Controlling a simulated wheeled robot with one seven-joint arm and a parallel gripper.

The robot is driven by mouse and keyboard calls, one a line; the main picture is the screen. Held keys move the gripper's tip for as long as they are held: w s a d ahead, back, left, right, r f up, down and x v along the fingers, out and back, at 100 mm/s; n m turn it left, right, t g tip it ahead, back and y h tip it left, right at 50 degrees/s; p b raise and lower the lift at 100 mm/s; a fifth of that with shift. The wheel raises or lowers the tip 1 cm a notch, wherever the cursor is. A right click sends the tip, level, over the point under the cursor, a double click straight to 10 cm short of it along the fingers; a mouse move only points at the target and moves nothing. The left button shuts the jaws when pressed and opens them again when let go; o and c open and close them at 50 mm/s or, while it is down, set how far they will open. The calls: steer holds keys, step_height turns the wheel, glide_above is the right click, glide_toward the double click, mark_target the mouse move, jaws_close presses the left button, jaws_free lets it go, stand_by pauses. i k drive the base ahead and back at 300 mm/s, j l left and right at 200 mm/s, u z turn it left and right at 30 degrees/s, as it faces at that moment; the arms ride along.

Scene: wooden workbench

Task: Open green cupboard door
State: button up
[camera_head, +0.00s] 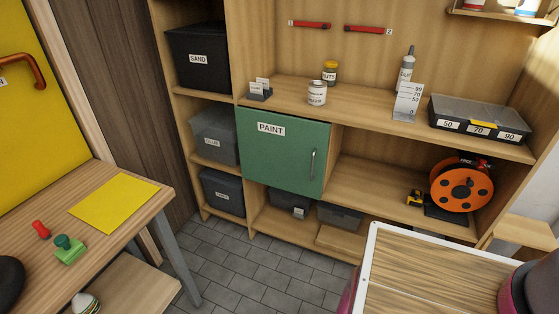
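The green cupboard door (275,158) fills a square compartment in the middle of the wooden shelf unit. It carries a white label reading PAINT near its top. A slim upright metal handle (313,164) sits near its right edge. The door looks shut, flush with the cupboard front, and what is behind it is hidden. My gripper is not in view.
A wooden table (36,236) with a yellow sheet (114,203) stands at the left. A white-edged wooden surface (430,270) is at the lower right. Tiled floor (235,275) lies clear between them. An orange reel (462,187) sits on the shelf right of the door.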

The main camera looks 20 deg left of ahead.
mark_target(284, 153)
steer(key=i, duration=0.6)
steer(key=u, duration=1.75)
steer(key=i+l, duration=0.05)
